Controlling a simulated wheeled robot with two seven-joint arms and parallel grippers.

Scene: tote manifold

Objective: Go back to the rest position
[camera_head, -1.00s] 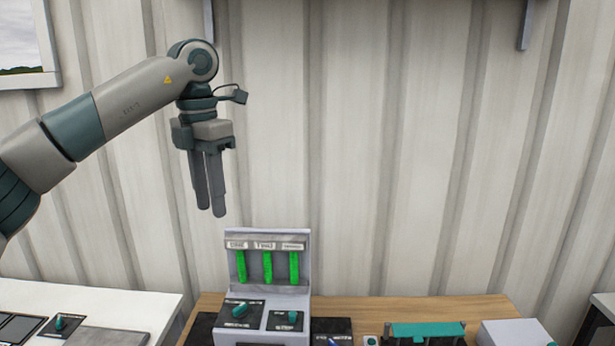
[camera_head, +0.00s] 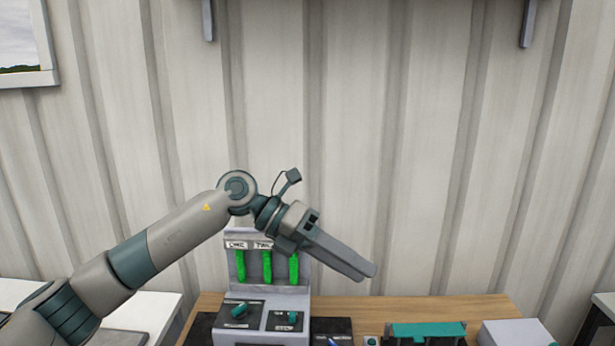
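My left arm comes in from the lower left. My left gripper (camera_head: 365,271) points down and to the right, in front of the upper right part of a grey control panel (camera_head: 298,298). Its two fingers lie close together in this view, and nothing shows between them. I cannot tell if they are fully shut. The panel has several green bar indicators and two teal knobs; the gripper hides part of its labels. My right gripper is not in view.
The panel stands on a wooden table (camera_head: 470,306). To its right are a teal-topped item (camera_head: 428,330) and a light grey box (camera_head: 513,334). A white table (camera_head: 150,308) is at the left. A corrugated wall (camera_head: 420,140) stands behind; the space before it is free.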

